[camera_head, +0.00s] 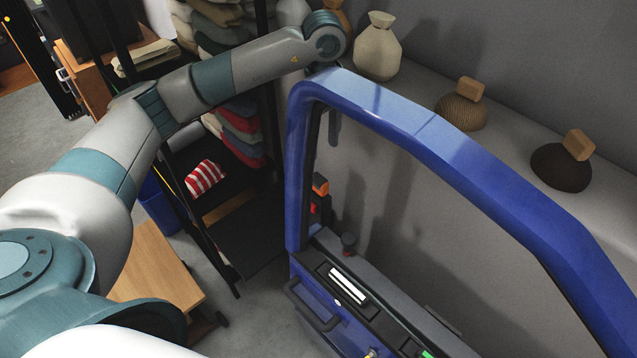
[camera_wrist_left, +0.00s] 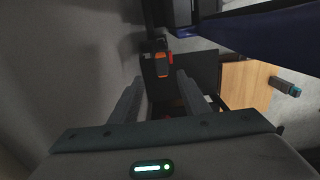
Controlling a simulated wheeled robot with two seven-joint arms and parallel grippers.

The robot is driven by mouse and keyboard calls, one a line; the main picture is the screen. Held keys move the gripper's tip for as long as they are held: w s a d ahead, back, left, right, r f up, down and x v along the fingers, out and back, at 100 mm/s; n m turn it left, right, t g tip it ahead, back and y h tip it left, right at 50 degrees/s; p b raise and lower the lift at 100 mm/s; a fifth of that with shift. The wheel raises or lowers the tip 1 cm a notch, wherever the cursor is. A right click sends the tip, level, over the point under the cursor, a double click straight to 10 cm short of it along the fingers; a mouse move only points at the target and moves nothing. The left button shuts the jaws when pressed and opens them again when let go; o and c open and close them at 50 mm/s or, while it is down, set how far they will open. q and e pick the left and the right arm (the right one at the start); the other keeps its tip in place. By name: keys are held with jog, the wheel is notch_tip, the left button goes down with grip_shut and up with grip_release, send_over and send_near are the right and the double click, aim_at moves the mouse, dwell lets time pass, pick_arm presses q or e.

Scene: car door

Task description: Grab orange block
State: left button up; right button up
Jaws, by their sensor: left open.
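The orange block (camera_head: 320,185) shows through the door's window opening in the head view, beside the inner edge of the blue frame. In the left wrist view the block (camera_wrist_left: 162,65) looks orange with a dark grey face and lies ahead, between the lines of the fingers. My left arm reaches over the top corner of the door frame. My left gripper (camera_wrist_left: 158,80) is open and empty, its two fingers apart and short of the block. In the head view the frame hides most of this gripper (camera_head: 333,128). My right gripper is not in view.
The blue car door (camera_head: 376,100) stands close beside the gripper, and its frame (camera_wrist_left: 260,30) crosses the upper right of the wrist view. A dark shelf rack (camera_head: 240,235) stands left of the door. A grey wall (camera_head: 550,40) and ledge with sacks (camera_head: 378,50) lie behind.

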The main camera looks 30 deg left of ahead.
aim_at(318, 179)
pick_arm(q)
notch_tip(318, 179, down, 4)
jog(key=shift+r+p, duration=0.2)
jog(key=shift+p, duration=0.4)
notch_tip(318, 179, down, 5)
jog(key=shift+r+p, duration=0.15)
jog(key=shift+p, duration=0.65)
jog(key=shift+f, duration=0.3)
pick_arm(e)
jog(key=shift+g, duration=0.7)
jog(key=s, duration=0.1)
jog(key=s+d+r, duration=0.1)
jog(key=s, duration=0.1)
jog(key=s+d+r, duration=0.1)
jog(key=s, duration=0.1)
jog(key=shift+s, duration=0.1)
pick_arm(q)
jog(key=shift+a, duration=0.1)
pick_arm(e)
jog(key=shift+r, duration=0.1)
